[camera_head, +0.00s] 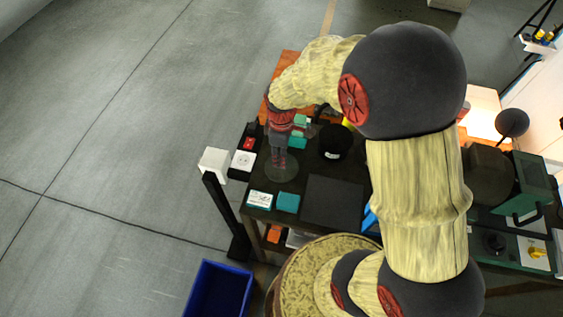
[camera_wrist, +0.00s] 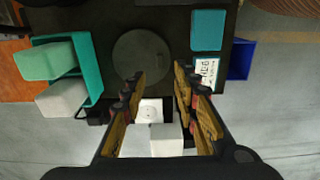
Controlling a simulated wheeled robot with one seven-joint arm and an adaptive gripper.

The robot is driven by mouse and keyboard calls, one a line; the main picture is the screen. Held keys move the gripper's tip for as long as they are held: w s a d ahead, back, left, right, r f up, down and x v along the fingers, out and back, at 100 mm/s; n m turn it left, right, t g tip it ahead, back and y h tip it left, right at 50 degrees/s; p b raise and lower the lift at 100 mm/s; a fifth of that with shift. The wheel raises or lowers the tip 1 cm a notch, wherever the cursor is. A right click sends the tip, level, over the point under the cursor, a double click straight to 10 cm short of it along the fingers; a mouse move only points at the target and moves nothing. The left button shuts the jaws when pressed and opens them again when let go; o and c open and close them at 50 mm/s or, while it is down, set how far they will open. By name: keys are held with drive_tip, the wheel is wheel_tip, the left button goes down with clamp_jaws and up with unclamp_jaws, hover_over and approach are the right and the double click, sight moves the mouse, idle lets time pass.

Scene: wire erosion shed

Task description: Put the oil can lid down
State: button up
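My gripper (camera_head: 281,168) points down at the left part of the dark workbench. In the wrist view its two fingers (camera_wrist: 159,74) stand apart with nothing seen between their tips. A flat, dark grey-green disc (camera_wrist: 141,56) lies on the bench just beyond the fingertips; it also shows under my gripper in the head view (camera_head: 283,175). I cannot tell whether this disc is the oil can lid or a round pad. A black rounded object (camera_head: 335,142) stands right of my gripper; I cannot tell whether it is the oil can.
A white socket box (camera_head: 242,162) and a white cube on a post (camera_head: 213,161) are left of my gripper. A labelled box (camera_head: 260,199) and a teal box (camera_head: 287,203) lie near the front edge. A teal tray (camera_wrist: 88,67) holds blocks. A blue bin (camera_head: 220,289) stands on the floor.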

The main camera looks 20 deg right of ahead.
drive_tip(key=s+r+m+t, duration=0.2)
drive_tip(key=s+r, duration=0.3)
drive_tip(key=r, duration=0.4)
drive_tip(key=s+d+r+m+t, duration=0.1)
drive_tip(key=s+r+m, duration=0.4)
drive_tip(key=r, duration=0.4)
drive_tip(key=s+r+m+t, duration=0.2)
drive_tip(key=s+r+m, duration=0.2)
drive_tip(key=r, duration=0.5)
drive_tip(key=shift+s+d+t, duration=0.25)
drive_tip(key=shift+s+t, duration=0.05)
drive_tip(key=shift+s, duration=0.95)
